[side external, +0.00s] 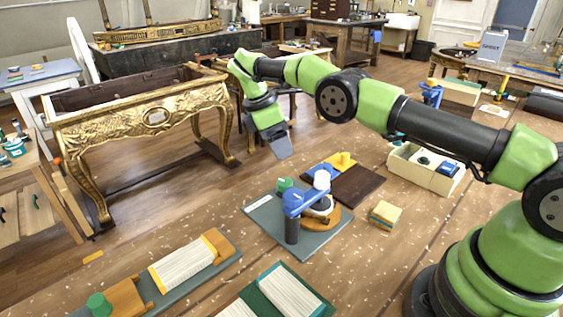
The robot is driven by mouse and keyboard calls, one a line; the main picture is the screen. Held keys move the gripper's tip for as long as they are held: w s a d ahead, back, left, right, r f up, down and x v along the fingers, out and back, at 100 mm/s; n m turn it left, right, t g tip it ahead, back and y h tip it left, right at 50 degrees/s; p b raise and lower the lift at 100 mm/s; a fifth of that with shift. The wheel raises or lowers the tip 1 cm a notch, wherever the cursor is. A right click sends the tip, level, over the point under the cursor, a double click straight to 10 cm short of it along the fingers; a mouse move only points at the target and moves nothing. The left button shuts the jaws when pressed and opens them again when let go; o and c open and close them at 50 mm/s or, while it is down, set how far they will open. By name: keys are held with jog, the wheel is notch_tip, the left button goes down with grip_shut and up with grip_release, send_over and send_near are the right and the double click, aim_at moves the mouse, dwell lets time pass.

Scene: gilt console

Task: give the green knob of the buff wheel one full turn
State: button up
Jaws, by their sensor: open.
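A grey board (262,222) on the bench carries a blue arm (305,202) on a dark post, with a pale and dark round part and an orange-brown round base beside it. A short green knob (284,184) stands at this board's back edge, left of the blue arm. A second green knob (98,304) sits on an orange-brown block at lower left. I cannot tell for certain which assembly is the buff wheel. My gripper (283,152) is open, pointing down above and behind the first knob, apart from it. Its fingers are hard to make out.
A dark board with yellow and blue parts (348,187) lies behind the grey board. A small sponge-like block (384,214) and a cream bin (426,168) are to the right. White ribbed pieces (184,263) lie in front. A gilt console (140,115) stands behind left.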

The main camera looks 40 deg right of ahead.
aim_at(285, 181)
jog(key=f+y, duration=0.1)
jog(key=f, duration=0.2)
jog(key=s+f+t+y, duration=0.1)
jog(key=f, duration=0.2)
jog(key=f+t+y, duration=0.1)
jog(key=f, duration=0.3)
jog(key=shift+s+d+m+y, duration=0.15)
jog(key=shift+d+m+y, duration=0.15)
jog(key=shift+d, duration=0.05)
jog(key=shift+c, duration=0.4)
jog(key=c, duration=0.8)
jog(key=shift+c, duration=0.2)
jog(key=shift+m, duration=3.1)
